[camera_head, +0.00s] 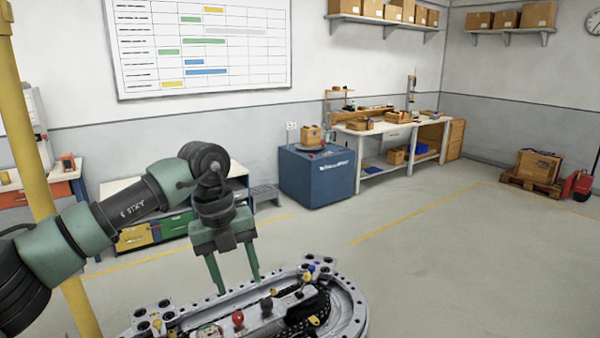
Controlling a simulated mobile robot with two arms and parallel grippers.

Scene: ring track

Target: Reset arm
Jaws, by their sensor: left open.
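My left gripper (237,280) hangs from the green and black arm that comes in from the left. It points down with its two green fingers apart, and nothing shows between them. The fingertips are at the back edge of the grey metal ring track (349,305), and I cannot tell whether they touch it. A red knob (238,318), a black knob (266,306) and small yellow and blue parts sit on the track. The track's lower part is cut off by the picture's edge. My right gripper is not in view.
A yellow post (38,180) stands at the left, close to my left arm. A blue cabinet (317,178) and a workbench (395,130) stand by the back wall. A loaded pallet (531,184) is at the far right. The floor right of the track is clear.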

